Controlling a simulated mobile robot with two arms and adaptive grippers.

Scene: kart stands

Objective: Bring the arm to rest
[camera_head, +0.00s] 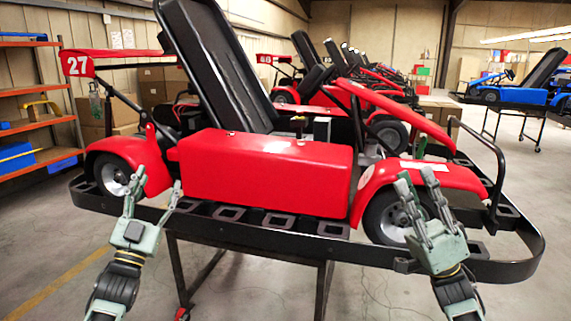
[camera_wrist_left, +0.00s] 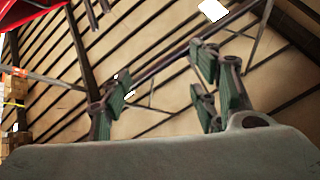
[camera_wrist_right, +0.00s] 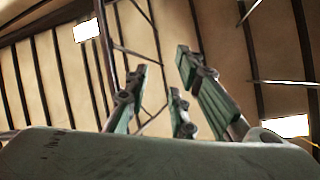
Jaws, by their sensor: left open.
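My left gripper (camera_head: 153,192) points upward in front of the left end of the stand, near the red kart's front-left-of-picture wheel. Its fingers are spread with nothing between them. The left wrist view shows the same open fingers (camera_wrist_left: 160,85) against the ceiling. My right gripper (camera_head: 417,184) also points upward, in front of the kart's right wheel, and hides part of it. In the right wrist view its fingers (camera_wrist_right: 162,72) stand apart, closer together than the left ones, with nothing held. Whether either gripper touches the kart or stand cannot be told.
The red kart (camera_head: 260,170) sits on a black-railed stand (camera_head: 270,238) right before me. An orange shelf rack (camera_head: 35,120) stands at the left. More karts, including a blue one (camera_head: 500,93), stand behind. Grey floor (camera_head: 60,250) is clear at the front left.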

